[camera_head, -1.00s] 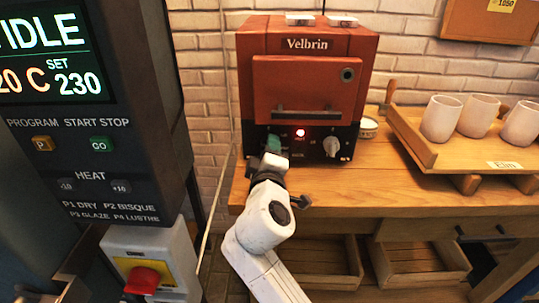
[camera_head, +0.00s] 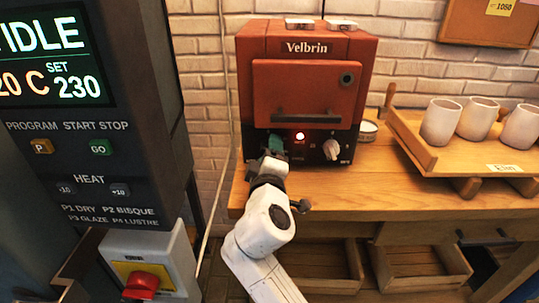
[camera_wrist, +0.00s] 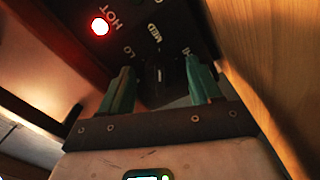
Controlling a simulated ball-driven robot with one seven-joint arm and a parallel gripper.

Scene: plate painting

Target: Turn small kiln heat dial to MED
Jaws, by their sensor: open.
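The small red kiln (camera_head: 306,80) stands on the bench with its black control strip along the bottom. My gripper (camera_head: 275,145) is at the left part of this strip, left of the lit red lamp. In the wrist view my gripper (camera_wrist: 159,78) is open, with one green finger on each side of the dark heat dial (camera_wrist: 160,85). The labels LO, MED and HI show around the dial. A small pale mark shows on it, but it is too dark to read its setting surely. I cannot tell whether the fingers touch it.
A pale knob (camera_head: 332,149) sits on the strip's right. The red HOT lamp (camera_wrist: 99,26) is lit. A small white pot (camera_head: 367,130) and a wooden tray (camera_head: 425,157) with cups stand to the right. A large dark control panel (camera_head: 130,100) rises at left.

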